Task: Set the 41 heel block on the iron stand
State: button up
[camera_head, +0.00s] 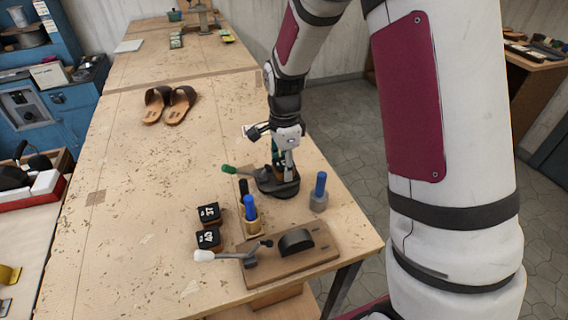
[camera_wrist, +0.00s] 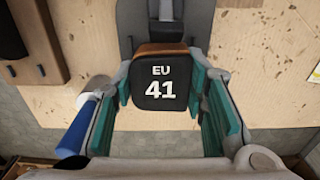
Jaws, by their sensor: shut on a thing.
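The 41 heel block (camera_wrist: 160,88) has a black face with "EU 41" in white and a brown edge. In the wrist view it sits between the green-padded fingers of my gripper (camera_wrist: 165,72), which is shut on it. In the head view my gripper (camera_head: 283,163) points down over the dark round-based iron stand (camera_head: 280,187) near the table's right edge.
A green-handled lever (camera_head: 229,169) reaches left beside the stand. A blue-handled tool (camera_head: 320,184) stands to its right, another (camera_head: 249,207) in front. Two numbered black blocks (camera_head: 209,213) (camera_head: 208,238) and a clamp board (camera_head: 318,257) are nearer. Sandals (camera_head: 180,105) lie behind; table left is clear.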

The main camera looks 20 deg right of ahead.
jog(key=shift+f, duration=0.15)
dwell(0.3)
jog(key=o, duration=1.6)
jog(key=shift+r+p, duration=1.15)
jog(key=shift+r, duration=2.35)
